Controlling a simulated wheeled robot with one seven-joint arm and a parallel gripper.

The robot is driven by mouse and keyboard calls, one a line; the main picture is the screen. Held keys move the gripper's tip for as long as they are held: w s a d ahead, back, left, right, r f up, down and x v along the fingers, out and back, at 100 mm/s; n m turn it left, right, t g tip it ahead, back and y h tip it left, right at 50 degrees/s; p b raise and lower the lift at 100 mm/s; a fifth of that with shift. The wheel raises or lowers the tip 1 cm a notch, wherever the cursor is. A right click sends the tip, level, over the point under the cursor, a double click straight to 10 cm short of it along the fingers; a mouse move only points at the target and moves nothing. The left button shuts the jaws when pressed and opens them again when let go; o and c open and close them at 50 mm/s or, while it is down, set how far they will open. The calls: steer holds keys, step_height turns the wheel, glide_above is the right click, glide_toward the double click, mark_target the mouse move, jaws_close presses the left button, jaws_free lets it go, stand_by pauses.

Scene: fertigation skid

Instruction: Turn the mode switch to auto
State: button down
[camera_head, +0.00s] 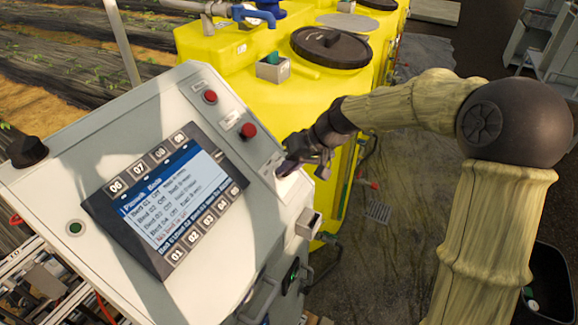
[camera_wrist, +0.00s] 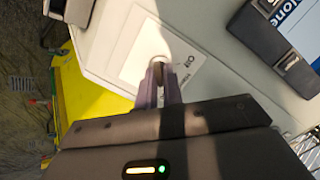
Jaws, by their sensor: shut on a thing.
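The mode switch (camera_wrist: 159,62) sits on a white label plate (camera_wrist: 138,50) on the sloped grey control panel (camera_head: 150,105). Only a small part of its knob shows in the wrist view, between and beyond the fingertips. My gripper (camera_wrist: 160,82) is shut on the switch knob. In the head view my gripper (camera_head: 286,167) is at the panel's right edge and hides the switch. Part of the plate's lettering shows in the wrist view, but I cannot tell which position the switch points to.
A display with numbered keys (camera_head: 165,200) fills the panel's middle. Red buttons (camera_head: 248,130) (camera_head: 210,96) sit above it, and a green button (camera_head: 75,228) is at left. Yellow tanks (camera_head: 225,65) stand close behind the panel. A black knob (camera_head: 28,151) is at the far left corner.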

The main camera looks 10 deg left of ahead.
steer(key=c, duration=1.5)
jaws_free()
steer(key=shift+c, duration=0.2)
steer(key=b+v, duration=0.3)
steer(key=v, duration=1.4)
steer(key=shift+r, duration=0.25)
steer(key=shift+d, duration=0.1)
steer(key=shift+f, duration=0.1)
